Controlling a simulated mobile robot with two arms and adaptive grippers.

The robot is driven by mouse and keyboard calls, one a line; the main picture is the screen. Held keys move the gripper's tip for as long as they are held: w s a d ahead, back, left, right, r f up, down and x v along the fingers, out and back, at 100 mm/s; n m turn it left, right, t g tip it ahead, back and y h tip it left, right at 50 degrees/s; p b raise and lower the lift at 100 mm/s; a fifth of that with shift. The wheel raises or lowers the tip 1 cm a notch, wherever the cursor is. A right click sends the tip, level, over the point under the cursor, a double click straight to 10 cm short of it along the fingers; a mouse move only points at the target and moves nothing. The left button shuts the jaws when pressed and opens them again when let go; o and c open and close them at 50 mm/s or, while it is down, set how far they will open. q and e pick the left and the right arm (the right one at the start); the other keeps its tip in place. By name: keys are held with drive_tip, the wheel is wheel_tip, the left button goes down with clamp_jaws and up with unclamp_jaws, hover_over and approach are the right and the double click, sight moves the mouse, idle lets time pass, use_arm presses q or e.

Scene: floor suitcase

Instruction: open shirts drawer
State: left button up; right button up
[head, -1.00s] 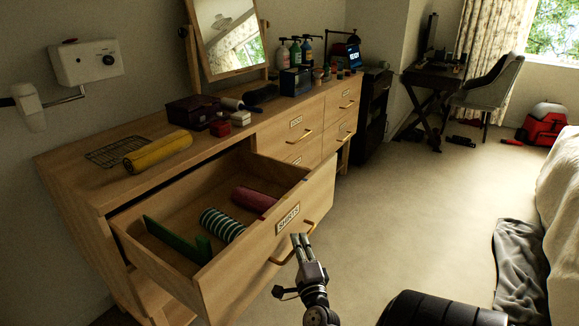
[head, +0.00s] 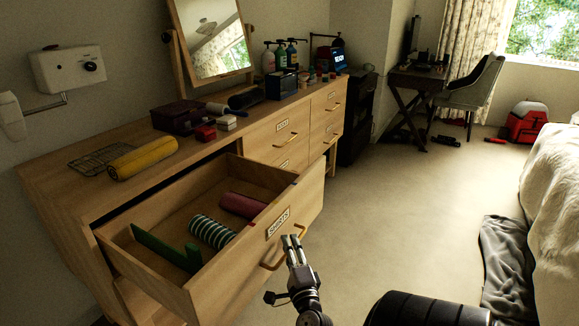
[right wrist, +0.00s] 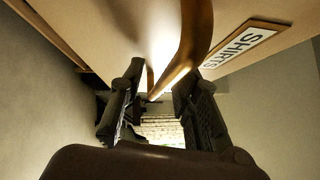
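The shirts drawer (head: 240,272) of the wooden dresser is pulled well out, and its inside shows. Its front bears a label reading SHIRTS (head: 278,222) and a curved handle (head: 269,267). My right gripper (head: 291,239) is at this handle, in front of the drawer. Inside the drawer lie a green item (head: 160,247), a striped green roll (head: 212,232) and a dark red roll (head: 242,205). My left gripper is out of view.
The dresser top (head: 60,190) holds a yellow roll (head: 143,158), a dark red box (head: 180,117), a mirror (head: 212,40) and several bottles. A bed (head: 556,200) and a grey cloth (head: 506,270) are at the right.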

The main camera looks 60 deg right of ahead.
drive_tip(key=v, duration=1.2)
idle(0.4)
